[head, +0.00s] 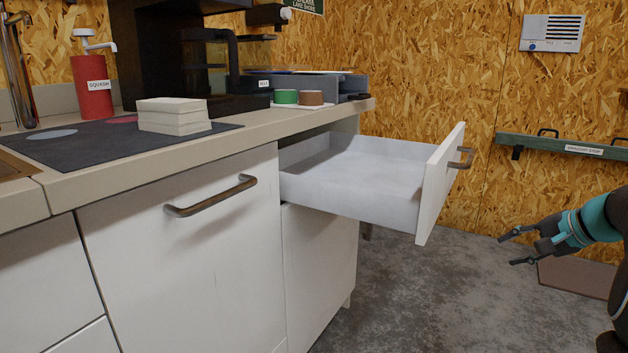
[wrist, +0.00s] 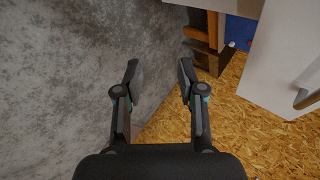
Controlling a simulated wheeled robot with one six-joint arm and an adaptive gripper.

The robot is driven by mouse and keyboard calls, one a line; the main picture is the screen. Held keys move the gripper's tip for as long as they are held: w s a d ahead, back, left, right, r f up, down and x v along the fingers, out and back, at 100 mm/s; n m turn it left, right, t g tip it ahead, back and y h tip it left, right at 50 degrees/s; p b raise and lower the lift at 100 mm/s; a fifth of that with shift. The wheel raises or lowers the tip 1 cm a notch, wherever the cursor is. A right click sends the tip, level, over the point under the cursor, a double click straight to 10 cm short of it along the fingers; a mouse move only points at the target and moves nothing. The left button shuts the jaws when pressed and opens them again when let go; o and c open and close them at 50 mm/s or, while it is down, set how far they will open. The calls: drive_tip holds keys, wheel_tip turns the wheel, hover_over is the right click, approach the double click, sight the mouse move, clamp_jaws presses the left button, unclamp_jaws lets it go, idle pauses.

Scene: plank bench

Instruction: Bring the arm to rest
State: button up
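My gripper (head: 516,248) is at the right of the head view, open and empty, in the air above the grey floor and to the right of the open drawer. In the wrist view my gripper (wrist: 158,75) shows two dark fingers spread apart with nothing between them. The white drawer (head: 360,178) is pulled out of the cabinet and looks empty inside. Its front with a brown handle (head: 461,158) is apart from my gripper. In the wrist view a white panel with a handle (wrist: 304,98) shows at the right.
The counter (head: 200,150) holds a stack of pale blocks (head: 173,115), a red squash bottle (head: 92,86), green tape (head: 286,96) and brown tape (head: 311,97), and a grey tray (head: 352,86). A green rail (head: 560,146) is on the chipboard wall. The floor (head: 420,290) before the cabinet is clear.

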drive_tip(key=s+a+r+n+g+h+p, duration=0.1)
drive_tip(key=s+a+n+h+p, duration=0.3)
drive_tip(key=s+a, duration=2.1)
drive_tip(key=a+n+g+p, duration=0.1)
drive_tip(key=n+p, duration=0.3)
drive_tip(key=n, duration=0.3)
drive_tip(key=shift+s+a+n, duration=0.15)
drive_tip(key=shift+a+n, duration=0.1)
drive_tip(key=shift+n, duration=0.15)
